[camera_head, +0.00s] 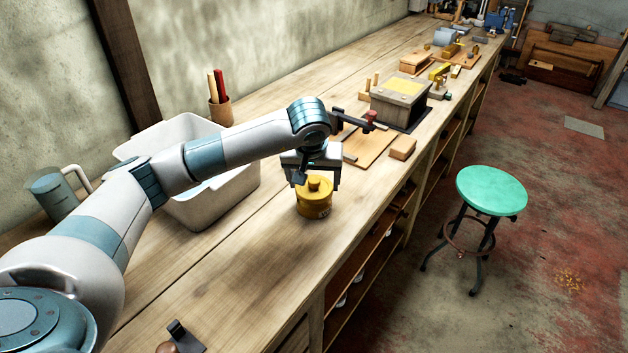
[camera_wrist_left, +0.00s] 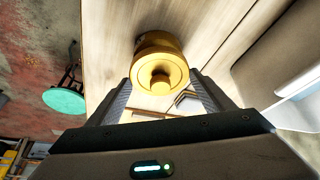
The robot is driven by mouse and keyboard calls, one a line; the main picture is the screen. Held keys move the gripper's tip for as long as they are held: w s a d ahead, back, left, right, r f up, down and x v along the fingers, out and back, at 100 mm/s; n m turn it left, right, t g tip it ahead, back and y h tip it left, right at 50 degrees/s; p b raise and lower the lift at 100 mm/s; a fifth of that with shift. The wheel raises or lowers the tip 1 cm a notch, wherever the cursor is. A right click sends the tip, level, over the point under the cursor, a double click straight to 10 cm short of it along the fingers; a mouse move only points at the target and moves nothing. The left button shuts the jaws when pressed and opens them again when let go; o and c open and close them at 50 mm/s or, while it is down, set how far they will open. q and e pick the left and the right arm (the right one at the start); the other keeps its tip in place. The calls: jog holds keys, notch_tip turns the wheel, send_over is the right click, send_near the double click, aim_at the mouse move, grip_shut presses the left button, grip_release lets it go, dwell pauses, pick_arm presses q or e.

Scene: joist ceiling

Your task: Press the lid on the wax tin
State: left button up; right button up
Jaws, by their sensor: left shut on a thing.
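The yellow wax tin (camera_head: 314,209) stands upright on the wooden bench, near its front edge. Its yellow lid (camera_head: 316,190) has a round knob and sits at the top of the tin; I cannot tell whether it is fully seated. My left gripper (camera_head: 315,182) points down over the tin and is shut on the lid, one finger on each side. In the left wrist view, the lid (camera_wrist_left: 174,73) faces the camera between the two fingers, with the tin body (camera_wrist_left: 157,42) behind it. My right gripper is not in view.
A white tub (camera_head: 215,200) and a grey mug (camera_head: 52,195) stand left of the tin. A cup with red and wooden handles (camera_head: 220,110) is behind. Wooden boards, blocks and a box (camera_head: 400,98) lie farther along. A green stool (camera_head: 491,190) stands on the floor.

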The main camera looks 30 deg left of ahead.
pick_arm(q)
jog(key=shift+f, duration=0.5)
jog(key=shift+f+b, duration=0.75)
jog(key=shift+b, duration=0.3)
jog(key=shift+c, duration=0.2)
dwell(0.3)
jog(key=shift+f, duration=0.15)
jog(key=shift+f, duration=0.1)
